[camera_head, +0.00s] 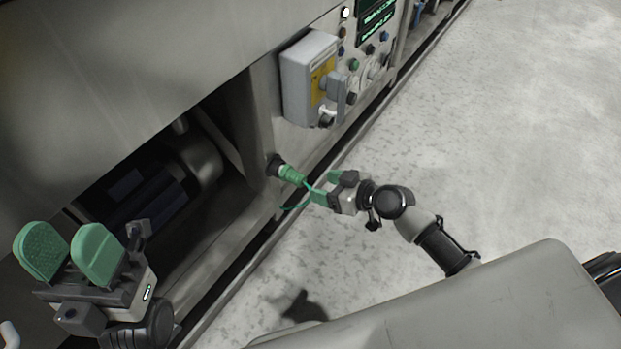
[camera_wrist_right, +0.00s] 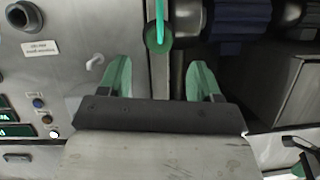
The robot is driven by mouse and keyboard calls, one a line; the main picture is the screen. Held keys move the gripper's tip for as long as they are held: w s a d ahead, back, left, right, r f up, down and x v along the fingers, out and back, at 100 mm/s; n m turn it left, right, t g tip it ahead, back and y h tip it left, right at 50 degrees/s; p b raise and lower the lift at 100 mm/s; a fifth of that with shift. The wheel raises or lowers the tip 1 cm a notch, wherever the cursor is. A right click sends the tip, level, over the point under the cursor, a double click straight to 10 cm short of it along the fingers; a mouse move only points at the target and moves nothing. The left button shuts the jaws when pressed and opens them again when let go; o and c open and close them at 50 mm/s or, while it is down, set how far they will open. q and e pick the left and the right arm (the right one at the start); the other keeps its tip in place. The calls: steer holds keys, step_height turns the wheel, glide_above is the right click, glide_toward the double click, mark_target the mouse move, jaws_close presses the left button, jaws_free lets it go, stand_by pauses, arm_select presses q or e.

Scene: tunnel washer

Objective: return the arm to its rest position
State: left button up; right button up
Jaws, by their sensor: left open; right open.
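My right gripper (camera_head: 322,188) is open in front of the machine's side, low down near its edge. It also shows in the right wrist view (camera_wrist_right: 160,78), with its two green fingers apart. My left gripper (camera_head: 70,252) is open and empty at the lower left, in front of the dark opening.
A grey switch box (camera_head: 308,75) with a yellow plate stands out from the machine above the right gripper. Buttons and a display (camera_head: 376,18) are further up. The dark opening (camera_head: 150,185) holds rollers. Clear floor (camera_head: 520,130) lies to the right.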

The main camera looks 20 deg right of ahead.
steer(key=shift+v, duration=1.7)
steer(key=shift+a, duration=0.1)
